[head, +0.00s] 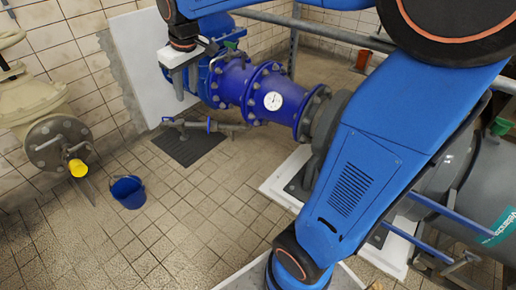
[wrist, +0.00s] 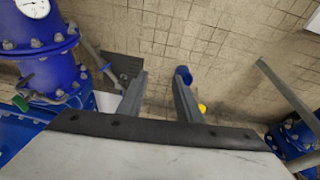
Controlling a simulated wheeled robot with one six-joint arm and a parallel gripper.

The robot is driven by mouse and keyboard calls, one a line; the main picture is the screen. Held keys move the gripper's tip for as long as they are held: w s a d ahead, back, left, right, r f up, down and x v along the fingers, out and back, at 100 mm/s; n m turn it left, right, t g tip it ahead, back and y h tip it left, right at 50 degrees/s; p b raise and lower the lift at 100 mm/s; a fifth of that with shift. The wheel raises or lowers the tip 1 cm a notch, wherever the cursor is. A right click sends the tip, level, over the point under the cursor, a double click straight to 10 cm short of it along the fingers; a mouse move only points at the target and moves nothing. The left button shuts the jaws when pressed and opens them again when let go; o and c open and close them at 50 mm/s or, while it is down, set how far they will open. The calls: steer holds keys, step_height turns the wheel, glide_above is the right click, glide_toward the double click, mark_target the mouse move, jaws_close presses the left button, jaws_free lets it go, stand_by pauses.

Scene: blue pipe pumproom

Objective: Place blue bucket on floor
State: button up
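The blue bucket (head: 128,194) is on the tiled floor at the left in the head view, apart from my gripper. It appears upright, with its opening upward. In the wrist view the bucket (wrist: 184,74) is small and far off, just past the tip of the right finger, which hides part of it. My gripper (head: 186,88) hangs in the air in front of the blue pipework, well above the floor. In the wrist view its two fingers (wrist: 157,78) are spread, with only floor tiles showing between them.
A flanged cream pipe (head: 60,145) with a yellow cap (head: 78,168) is left of the bucket. A blue pipe with a gauge (head: 273,101) and a dark floor grate (head: 188,145) lie behind. The floor right of the bucket is clear.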

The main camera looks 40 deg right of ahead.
steer(key=s+d+f+m, duration=0.2)
steer(key=s+d+f, duration=0.1)
steer(key=s, duration=1)
steer(key=s+d+f+m+t, duration=0.1)
steer(key=s+d+f, duration=0.2)
steer(key=s, duration=1.1)
steer(key=shift+d+f+m+t, duration=0.3)
steer(key=shift+f+m, duration=0.1)
steer(key=shift+f, duration=0.1)
